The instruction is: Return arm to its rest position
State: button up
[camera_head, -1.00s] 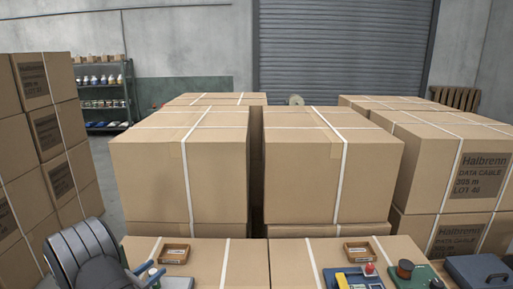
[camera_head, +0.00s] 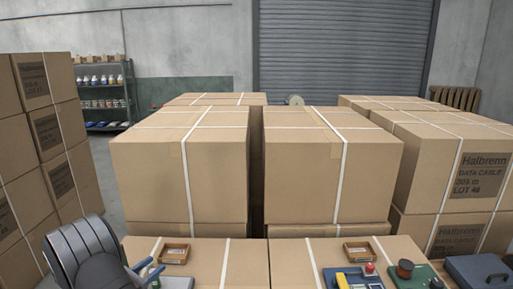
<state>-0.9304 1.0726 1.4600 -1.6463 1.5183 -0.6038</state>
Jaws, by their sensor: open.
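A dark grey, ribbed, curved body shows at the lower left of the head view, with a blue bent part at its right side. It looks like part of my arm, though I cannot be sure. My gripper's fingertips cannot be made out in this view. The lower edge of the picture cuts off whatever lies below.
Strapped cartons (camera_head: 335,180) fill the middle. Nearer cartons carry two small wooden trays (camera_head: 175,254) (camera_head: 360,252), a blue device with a red knob (camera_head: 350,281), a green-based item (camera_head: 405,270) and a dark blue case (camera_head: 480,268). Carton stacks (camera_head: 30,190) stand left.

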jog(key=d+r, duration=0.8)
jog(key=d, duration=0.4)
jog(key=s+d+f+n+t+y, duration=0.1)
jog(key=s+d+f+n+y, duration=0.1)
jog(key=s+d, duration=0.5)
jog(key=s+d+f+n+t+y, duration=0.1)
jog(key=s+d+n+y, duration=0.15)
jog(key=s, duration=0.85)
jog(key=shift+m, duration=0.55)
jog(key=a+f, duration=0.2)
jog(key=a, duration=0.2)
jog(key=a+f, duration=0.3)
jog(key=a, duration=0.1)
jog(key=a+f, duration=0.2)
jog(key=a, duration=0.2)
jog(key=shift+s+a+f, duration=0.2)
jog(key=shift+s+a, duration=0.1)
jog(key=shift+d+f, duration=0.15)
jog(key=shift+f, duration=0.4)
